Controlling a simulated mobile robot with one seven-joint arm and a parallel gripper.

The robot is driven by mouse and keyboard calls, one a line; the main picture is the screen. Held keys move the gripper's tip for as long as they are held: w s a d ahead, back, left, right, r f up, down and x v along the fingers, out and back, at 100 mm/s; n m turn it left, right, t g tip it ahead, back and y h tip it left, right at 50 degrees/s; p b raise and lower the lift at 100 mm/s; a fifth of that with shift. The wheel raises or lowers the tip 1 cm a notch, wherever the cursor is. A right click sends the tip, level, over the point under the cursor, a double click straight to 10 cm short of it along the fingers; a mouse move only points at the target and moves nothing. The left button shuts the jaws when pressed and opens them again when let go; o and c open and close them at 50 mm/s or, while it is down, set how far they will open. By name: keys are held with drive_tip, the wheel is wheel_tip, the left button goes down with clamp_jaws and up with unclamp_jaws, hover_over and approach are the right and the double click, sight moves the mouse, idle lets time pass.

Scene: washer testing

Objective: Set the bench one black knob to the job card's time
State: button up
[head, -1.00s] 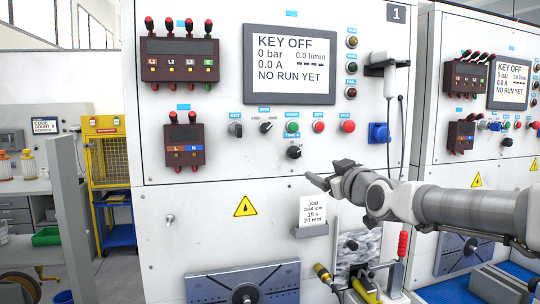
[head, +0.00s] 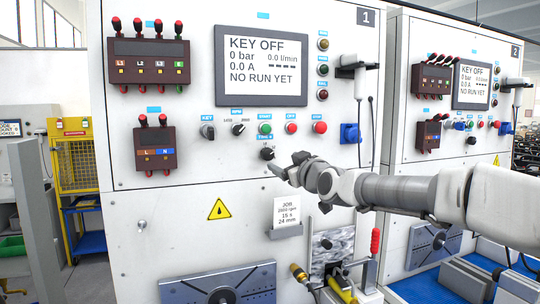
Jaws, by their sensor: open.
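The black knob (head: 267,153) of bench one sits on the white panel, below the row of coloured buttons. A small light pointer mark shows on it, but its setting is too small to read. The job card (head: 286,211) stands in a grey holder below and reads 15 s, 24 mm and a small rpm line. My gripper (head: 280,166) is open and empty, just below and right of the knob, with one fingertip close to its lower edge. I cannot tell whether they touch.
A black selector (head: 239,129), the key switch (head: 207,131), a green button (head: 265,128) and red buttons (head: 320,127) sit just above. The screen (head: 262,66) reads KEY OFF and NO RUN YET. A blue socket (head: 350,133) is to the right. A clamp with a red handle (head: 375,241) stands below.

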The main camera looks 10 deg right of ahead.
sight(268, 154)
drive_tip(key=w+p, duration=0.1)
drive_tip(key=w, duration=0.2)
drive_tip(key=w+a+p, duration=0.1)
drive_tip(key=w, duration=0.2)
drive_tip(key=w+a+p, duration=0.1)
drive_tip(key=w, duration=0.3)
drive_tip(key=shift+a+r+p, duration=0.1)
drive_tip(key=shift+r+p, duration=0.05)
drive_tip(key=shift+p, duration=0.2)
drive_tip(key=shift+w+a, duration=0.1)
drive_tip(key=shift+w, duration=0.7)
clamp_jaws()
